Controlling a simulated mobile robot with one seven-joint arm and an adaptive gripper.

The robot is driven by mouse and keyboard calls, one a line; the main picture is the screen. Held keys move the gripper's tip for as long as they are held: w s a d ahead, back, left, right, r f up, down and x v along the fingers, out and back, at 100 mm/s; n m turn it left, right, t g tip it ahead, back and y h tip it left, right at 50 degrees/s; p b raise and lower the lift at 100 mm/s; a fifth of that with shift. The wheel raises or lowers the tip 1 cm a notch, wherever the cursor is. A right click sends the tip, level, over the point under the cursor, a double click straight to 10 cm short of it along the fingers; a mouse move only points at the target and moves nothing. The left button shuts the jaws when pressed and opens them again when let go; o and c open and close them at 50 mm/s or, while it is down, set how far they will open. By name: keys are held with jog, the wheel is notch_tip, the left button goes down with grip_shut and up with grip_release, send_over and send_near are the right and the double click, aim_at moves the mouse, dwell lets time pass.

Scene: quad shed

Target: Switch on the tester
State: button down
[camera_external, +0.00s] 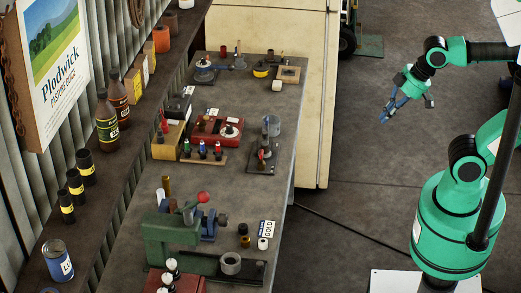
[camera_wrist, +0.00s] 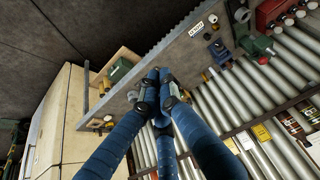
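The tester is not plainly marked. A red instrument box with a round white dial (camera_external: 226,131) on the middle of the workbench is the likeliest one; its switch is too small to make out. My gripper (camera_external: 383,119) is in the air over the floor, right of the bench and well away from the box. In the wrist view my gripper (camera_wrist: 157,94) shows blue fingers whose tips come together with nothing seen between them. The fingers hide part of the bench there, and I cannot single out the box for certain.
Bottles (camera_external: 107,120) stand on the wall ledge. The floor between bench and arm is open, with a cable (camera_external: 350,222).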

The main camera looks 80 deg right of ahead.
jog(key=w+d+r+p, duration=0.1)
jog(key=w+d, duration=0.4)
jog(key=w, duration=0.6)
jog(key=w+d+r+g+p, duration=0.15)
jog(key=w+d, duration=0.35)
jog(key=w, duration=0.7)
jog(key=w+d+r+t+p, duration=0.15)
jog(key=w+d, duration=0.35)
jog(key=w, duration=0.6)
jog(key=w+d+f+p, duration=0.2)
jog(key=w+d+f, duration=0.7)
jog(key=d+f, duration=0.2)
jog(key=w+d+f+g+p, duration=0.1)
jog(key=w+d+f+p, duration=0.1)
jog(key=w+d+f, duration=0.8)
jog(key=shift+w+d+f+g, duration=0.3)
jog(key=shift+d+f, duration=0.9)
jog(key=shift+d, duration=0.9)
jog(key=shift+f, duration=0.1)
send_over(230, 120)
notch_tip(230, 120, down, 11)
jog(key=shift+s+d, duration=0.15)
jog(key=shift+f, duration=1.05)
